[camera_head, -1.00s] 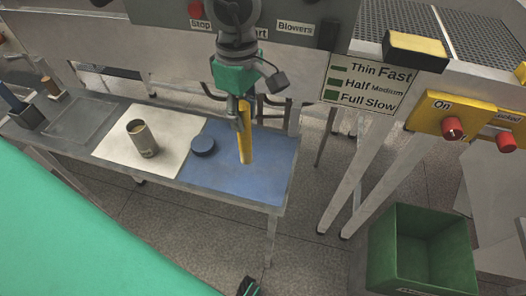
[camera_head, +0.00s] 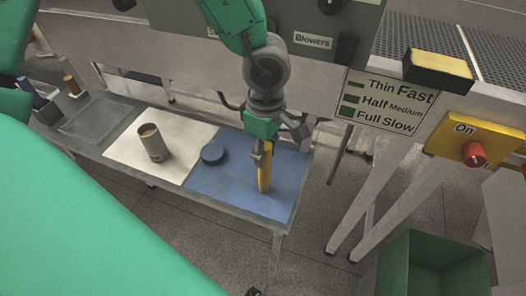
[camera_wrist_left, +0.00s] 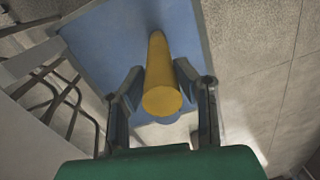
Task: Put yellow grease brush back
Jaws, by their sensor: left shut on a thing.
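My left gripper (camera_head: 262,146) is shut on the yellow grease brush (camera_head: 264,172), near its upper end. The brush hangs nearly upright over the blue mat (camera_head: 225,190); I cannot tell whether its lower end touches the mat. In the left wrist view, the yellow brush (camera_wrist_left: 160,85) lies between the dark fingers of the left gripper (camera_wrist_left: 157,78), its round end toward the camera and its far end toward the blue mat (camera_wrist_left: 105,40). A small dark bit at the bottom edge of the head view may be my right gripper; its fingers are hidden.
An open can (camera_head: 152,142) stands on the white mat (camera_head: 180,170). A green bin (camera_head: 395,275) stands at lower right. The machine's frame and control panel (camera_head: 318,38) rise behind.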

